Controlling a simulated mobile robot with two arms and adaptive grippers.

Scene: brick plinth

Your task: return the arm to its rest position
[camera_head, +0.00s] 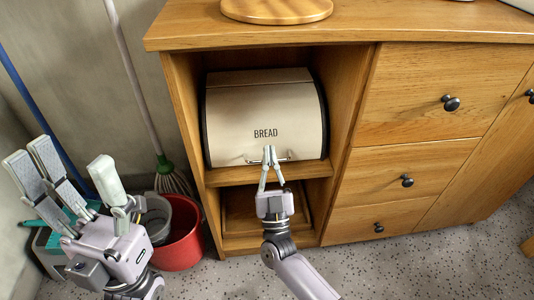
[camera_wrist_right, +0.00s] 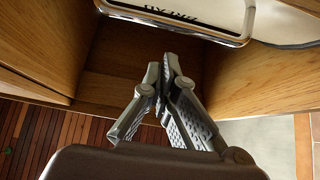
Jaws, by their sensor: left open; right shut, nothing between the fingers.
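My right gripper (camera_head: 269,157) is shut and empty. In the head view its fingertips overlap the lower front of a cream bread box (camera_head: 265,108), close to its metal handle (camera_head: 252,161); I cannot tell whether they touch. In the right wrist view the shut fingertips (camera_wrist_right: 166,62) point into the cabinet recess, and the handle (camera_wrist_right: 185,30) lies just past them. The bread box lid is closed, and the box sits on the upper shelf of the wooden cabinet (camera_head: 350,110). My left gripper (camera_head: 85,175) is open and empty at the lower left, away from the cabinet.
A red bucket (camera_head: 182,242) and a grey bucket (camera_head: 156,215) stand on the floor left of the cabinet, behind my left gripper. A mop (camera_head: 165,165) leans on the wall. Drawers with dark knobs (camera_head: 451,103) are to the right. The speckled floor (camera_head: 400,262) in front is clear.

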